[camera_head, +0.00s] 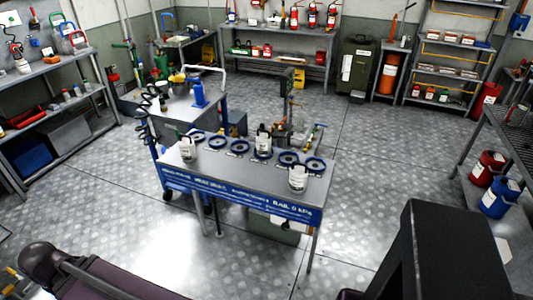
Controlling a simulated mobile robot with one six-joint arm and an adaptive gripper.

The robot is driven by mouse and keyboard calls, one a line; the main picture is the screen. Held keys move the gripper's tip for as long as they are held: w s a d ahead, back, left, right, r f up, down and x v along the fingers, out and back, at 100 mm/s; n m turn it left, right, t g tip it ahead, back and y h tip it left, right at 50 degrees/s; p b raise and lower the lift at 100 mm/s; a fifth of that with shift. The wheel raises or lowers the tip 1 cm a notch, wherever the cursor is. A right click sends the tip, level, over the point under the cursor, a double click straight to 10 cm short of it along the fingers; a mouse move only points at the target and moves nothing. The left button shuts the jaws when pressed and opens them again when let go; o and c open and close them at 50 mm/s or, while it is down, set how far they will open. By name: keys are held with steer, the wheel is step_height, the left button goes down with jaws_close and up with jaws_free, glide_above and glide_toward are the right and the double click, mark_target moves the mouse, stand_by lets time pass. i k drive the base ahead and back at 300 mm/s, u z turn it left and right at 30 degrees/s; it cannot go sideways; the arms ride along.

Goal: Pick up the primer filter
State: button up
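A metal bench (225,168) with a blue front edge stands in the middle of the camera_head view. Three white labelled canisters are on it: a left canister (189,143) at the back left, a middle canister (263,146) with a dark top, and a right canister (298,179) near the front right. Any of these may be the primer filter; the labels are too small to read. Several blue rings, including one at the right (314,164), lie in a row along the bench. My gripper is not in view.
A second workbench (165,104) with a blue pump (198,94) stands behind the left end. Shelves line the left side and the back wall. Red (487,168) and blue (495,198) buckets stand at the right. The floor in front of the bench is open.

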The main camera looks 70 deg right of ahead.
mark_target(263, 140)
steer(key=k, duration=1.5)
steer(key=z, duration=2.45)
steer(key=i, duration=0.65)
steer(key=u, duration=0.2)
